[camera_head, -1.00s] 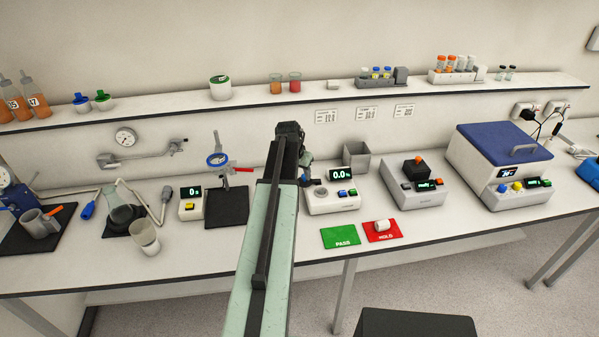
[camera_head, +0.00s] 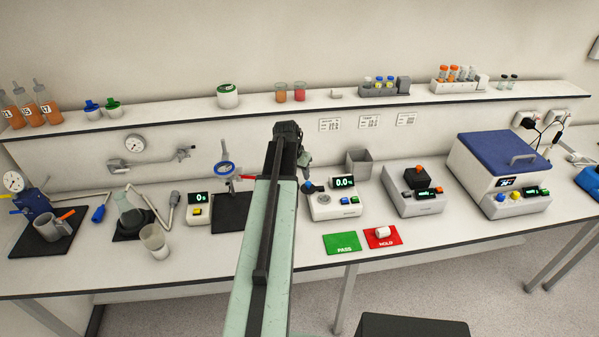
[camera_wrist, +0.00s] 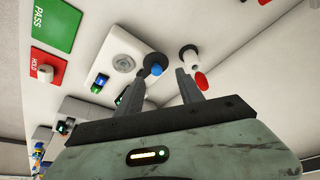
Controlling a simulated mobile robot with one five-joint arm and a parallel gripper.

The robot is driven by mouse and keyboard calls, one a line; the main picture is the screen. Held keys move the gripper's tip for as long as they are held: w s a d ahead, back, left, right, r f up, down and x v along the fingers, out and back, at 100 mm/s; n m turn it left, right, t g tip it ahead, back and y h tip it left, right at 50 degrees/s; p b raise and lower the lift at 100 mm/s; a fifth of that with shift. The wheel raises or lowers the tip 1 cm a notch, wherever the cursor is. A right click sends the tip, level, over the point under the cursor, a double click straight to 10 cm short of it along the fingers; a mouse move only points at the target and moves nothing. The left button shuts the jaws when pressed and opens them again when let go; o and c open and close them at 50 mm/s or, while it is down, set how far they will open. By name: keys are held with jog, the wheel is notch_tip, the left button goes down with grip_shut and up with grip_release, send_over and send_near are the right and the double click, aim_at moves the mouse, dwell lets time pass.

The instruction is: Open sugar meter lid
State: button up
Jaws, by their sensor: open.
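The sugar meter (camera_head: 335,202) is a white box on the bench with a lit 0.0 display and small coloured buttons. Its round grey well (camera_wrist: 123,64) shows uncovered in the wrist view. Beside the well is a dark round lid with a blue knob (camera_wrist: 156,70), which appears swung up away from the well. In the head view the knob (camera_head: 312,188) is at the meter's back left. My gripper (camera_wrist: 162,74) is open, its fingertips either side of the knob in the wrist view; contact cannot be told. My arm hides part of the bench in the head view.
Green PASS (camera_head: 342,243) and red HOLD (camera_head: 383,237) cards lie in front, with a white cup on HOLD. A grey bin (camera_head: 359,162) stands behind the meter. A stand with a blue ring (camera_head: 225,168) is left of my arm; another instrument (camera_head: 412,194) is right.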

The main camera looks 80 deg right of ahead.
jog(key=shift+r, duration=0.1)
jog(key=p+v, duration=0.7)
jog(key=shift+a+r, duration=0.15)
jog(key=shift+r, duration=0.15)
